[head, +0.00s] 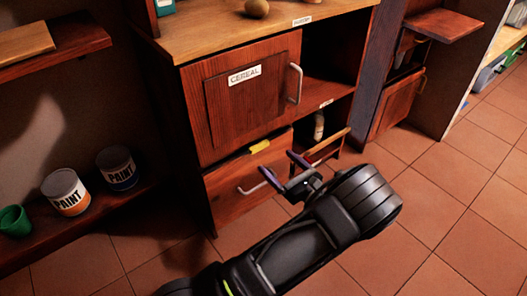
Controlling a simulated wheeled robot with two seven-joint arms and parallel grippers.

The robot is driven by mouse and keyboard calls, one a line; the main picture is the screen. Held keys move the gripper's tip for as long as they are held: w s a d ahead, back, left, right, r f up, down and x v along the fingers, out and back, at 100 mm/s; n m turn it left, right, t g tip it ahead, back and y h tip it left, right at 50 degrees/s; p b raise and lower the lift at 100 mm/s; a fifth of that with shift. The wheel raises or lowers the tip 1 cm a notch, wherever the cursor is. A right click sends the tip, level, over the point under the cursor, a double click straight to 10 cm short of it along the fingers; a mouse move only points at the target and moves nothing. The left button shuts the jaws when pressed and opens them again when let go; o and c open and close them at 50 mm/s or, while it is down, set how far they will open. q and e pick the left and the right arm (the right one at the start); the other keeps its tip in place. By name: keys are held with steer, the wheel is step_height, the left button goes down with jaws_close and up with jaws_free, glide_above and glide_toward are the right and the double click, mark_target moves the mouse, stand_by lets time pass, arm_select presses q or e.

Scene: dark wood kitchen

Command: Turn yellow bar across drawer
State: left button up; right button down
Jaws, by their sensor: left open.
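The yellow bar (259,146) is a short yellow piece at the top edge of the lower wooden drawer (228,200), below the CEREAL door. I cannot tell whether it rests on the drawer's rim or inside it. The drawer appears slightly open and has a light metal handle (251,189). My left gripper (283,168) is open and empty in front of the drawer's right part, a little below and right of the bar, apparently apart from it. My left arm hides floor in front of the cabinet. My right gripper is not in view.
The closed CEREAL door (241,104) is above the drawer. An open compartment (327,98) and a pulled-out wooden piece (327,146) are at its right. Paint cans (66,192) and a green cup (14,221) stand on a low left shelf. Tiled floor (455,220) at right is clear.

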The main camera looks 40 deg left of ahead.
mark_target(261, 148)
arm_select(q)
steer(key=b+x, duration=0.2)
steer(key=x, duration=0.4)
steer(key=shift+a+f+b, duration=0.15)
steer(key=shift+a+b, duration=0.15)
steer(key=shift+a, duration=0.1)
steer(key=shift+w+a, duration=0.2)
steer(key=shift+a, duration=0.2)
steer(key=shift+c, duration=0.2)
steer(key=c, duration=1.3)
